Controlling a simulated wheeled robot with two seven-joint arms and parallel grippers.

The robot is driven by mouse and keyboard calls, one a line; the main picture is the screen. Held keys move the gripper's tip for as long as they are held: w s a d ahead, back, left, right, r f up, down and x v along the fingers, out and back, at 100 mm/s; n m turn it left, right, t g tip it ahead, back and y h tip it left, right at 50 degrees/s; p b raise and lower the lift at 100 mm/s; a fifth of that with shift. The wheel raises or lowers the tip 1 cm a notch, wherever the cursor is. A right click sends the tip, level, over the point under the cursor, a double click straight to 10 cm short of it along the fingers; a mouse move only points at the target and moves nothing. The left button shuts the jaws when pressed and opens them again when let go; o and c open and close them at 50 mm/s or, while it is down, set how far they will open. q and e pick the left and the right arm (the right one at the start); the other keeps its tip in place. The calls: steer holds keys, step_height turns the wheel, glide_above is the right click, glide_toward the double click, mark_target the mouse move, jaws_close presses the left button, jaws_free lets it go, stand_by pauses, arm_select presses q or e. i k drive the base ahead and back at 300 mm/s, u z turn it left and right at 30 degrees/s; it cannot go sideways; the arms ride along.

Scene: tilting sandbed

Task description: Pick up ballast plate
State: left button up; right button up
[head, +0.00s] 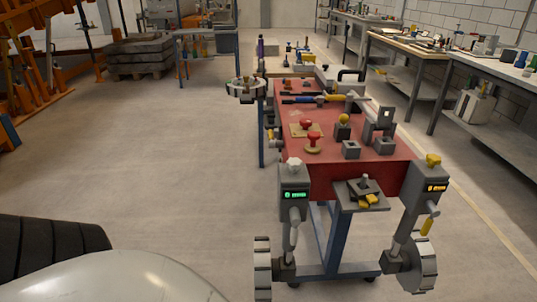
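I cannot tell for sure which thing is the ballast plate. A small grey piece with yellow parts (362,192) sits on a little shelf at the front of the red-topped cart (288,128). Grey blocks (351,149) stand on the cart's right front part. Neither my left nor my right gripper shows in the head view, and nothing is seen held.
Two grey units with lit displays (294,192) (428,190) flank the cart's front, with toothed wheels (263,268) (414,266) below. Red knobs (313,139) stand on the cart. Workbenches (410,46) line the right wall. An orange frame (35,70) stands left.

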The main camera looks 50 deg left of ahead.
mark_target(371, 191)
steer(key=u, duration=1.15)
steer(key=i, duration=0.4)
